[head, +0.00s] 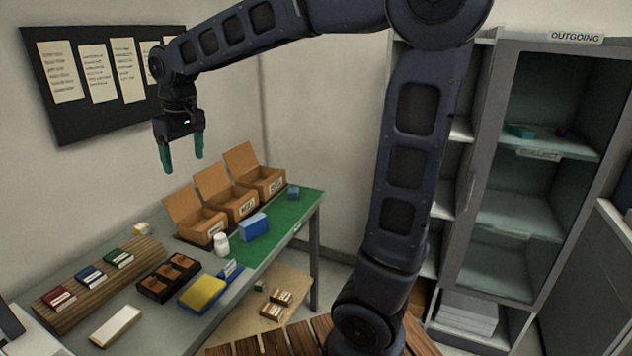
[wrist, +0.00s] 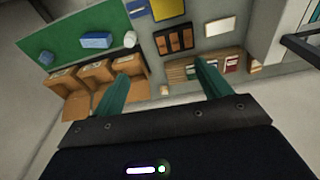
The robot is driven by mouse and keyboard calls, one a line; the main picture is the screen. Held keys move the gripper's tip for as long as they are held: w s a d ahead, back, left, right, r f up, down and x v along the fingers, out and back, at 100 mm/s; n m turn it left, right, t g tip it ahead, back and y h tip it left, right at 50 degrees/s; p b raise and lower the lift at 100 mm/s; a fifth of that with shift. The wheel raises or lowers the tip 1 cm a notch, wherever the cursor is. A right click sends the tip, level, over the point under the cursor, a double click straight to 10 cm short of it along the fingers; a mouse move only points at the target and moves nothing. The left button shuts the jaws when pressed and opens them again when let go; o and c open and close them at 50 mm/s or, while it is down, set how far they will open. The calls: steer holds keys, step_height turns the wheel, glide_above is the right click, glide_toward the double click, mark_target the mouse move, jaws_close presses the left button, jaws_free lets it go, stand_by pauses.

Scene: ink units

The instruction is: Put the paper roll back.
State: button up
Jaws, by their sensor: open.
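My gripper (head: 183,163) is open and empty, high above the back of the table, with its teal fingers pointing down. In the wrist view, the gripper (wrist: 161,75) shows its two fingers apart with nothing between them. No thing is clearly a paper roll. A small white and orange item (head: 142,229) lies at the back of the table near the wall, too small to tell if it is the roll. It seems to show in the wrist view as a small pale spot (wrist: 164,90). A white bottle-like thing (head: 221,245) stands by the green mat.
Three open cardboard boxes (head: 208,226) stand along the wall. A blue block (head: 253,227) lies on the green mat (head: 283,221). A dark divided tray (head: 152,291), yellow pad (head: 203,293), white block (head: 115,325) and wooden rack (head: 75,297) are nearer. A glass-fronted cabinet (head: 489,100) stands right.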

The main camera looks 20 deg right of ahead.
steer(key=s+d+f+m+t, duration=0.1)
steer(key=s+d+m+t, duration=0.2)
steer(key=d, duration=1.6)
steer(key=s+d+f+m+h, duration=0.1)
steer(key=s+d+f+m, duration=0.4)
steer(key=s+d, duration=0.3)
steer(key=d, duration=0.4)
steer(key=shift+s+d+f, duration=0.25)
steer(key=shift+d+f, duration=0.05)
steer(key=shift+f, duration=0.05)
steer(key=shift+o, duration=0.5)
steer(key=shift+s+d+f+m, duration=0.2)
steer(key=shift+m, duration=0.1)
